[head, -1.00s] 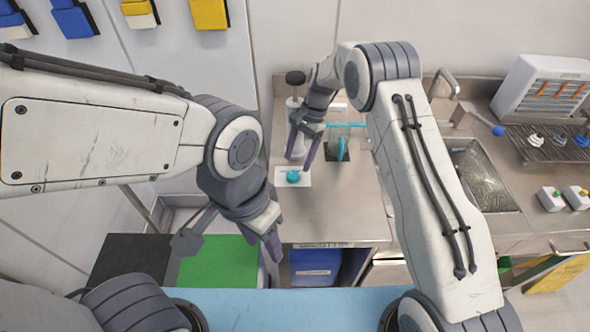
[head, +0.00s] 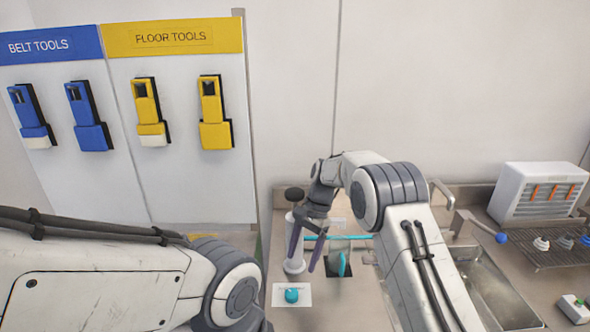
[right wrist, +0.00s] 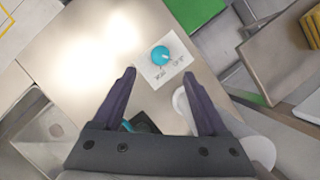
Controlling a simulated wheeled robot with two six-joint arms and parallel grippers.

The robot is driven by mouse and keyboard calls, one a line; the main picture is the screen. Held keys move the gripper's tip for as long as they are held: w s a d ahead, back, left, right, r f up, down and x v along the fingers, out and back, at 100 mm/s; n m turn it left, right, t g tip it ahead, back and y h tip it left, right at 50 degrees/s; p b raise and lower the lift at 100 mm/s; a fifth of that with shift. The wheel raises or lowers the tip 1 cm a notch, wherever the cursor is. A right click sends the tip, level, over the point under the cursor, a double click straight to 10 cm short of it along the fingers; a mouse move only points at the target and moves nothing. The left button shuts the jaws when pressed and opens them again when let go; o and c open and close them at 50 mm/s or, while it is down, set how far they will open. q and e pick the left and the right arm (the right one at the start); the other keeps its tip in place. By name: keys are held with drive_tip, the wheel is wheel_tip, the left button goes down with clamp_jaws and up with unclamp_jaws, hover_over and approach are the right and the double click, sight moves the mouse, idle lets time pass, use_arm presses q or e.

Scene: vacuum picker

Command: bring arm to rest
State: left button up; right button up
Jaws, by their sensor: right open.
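My right gripper (head: 302,262) hangs open and empty above the steel counter (head: 325,308). In the right wrist view its two dark fingers (right wrist: 159,74) are spread, with nothing between them. A teal round piece (head: 291,296) rests on a white card (head: 305,289) on the counter. It also shows ahead of the fingertips in the right wrist view (right wrist: 161,56), apart from them. My left arm crosses the lower left of the head view; its gripper is out of view.
A white cylinder with a black knob (head: 294,243) stands close to the right gripper. A black pad (head: 341,270) bears an upright teal piece (head: 342,263). A sink (head: 489,286), tap and white rack (head: 538,192) lie right. Tools hang on the left wall panel (head: 190,185).

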drive_tip(key=s+a+r+n+t+h, duration=0.1)
drive_tip(key=s+a+r+n, duration=0.1)
drive_tip(key=s+r+n, duration=0.5)
drive_tip(key=s+a+r+n+t+h, duration=0.15)
drive_tip(key=s+r, duration=0.25)
drive_tip(key=s, duration=0.8)
drive_tip(key=s+d+n, duration=0.2)
drive_tip(key=s+n, duration=0.1)
drive_tip(key=s, duration=0.5)
drive_tip(key=s+d+f+n, duration=0.1)
drive_tip(key=s+d+n, duration=0.2)
drive_tip(key=s, duration=0.5)
drive_tip(key=shift+d+n+t, duration=0.15)
drive_tip(key=shift+n+t, duration=0.2)
drive_tip(key=shift+n, duration=0.4)
drive_tip(key=shift+y, duration=0.25)
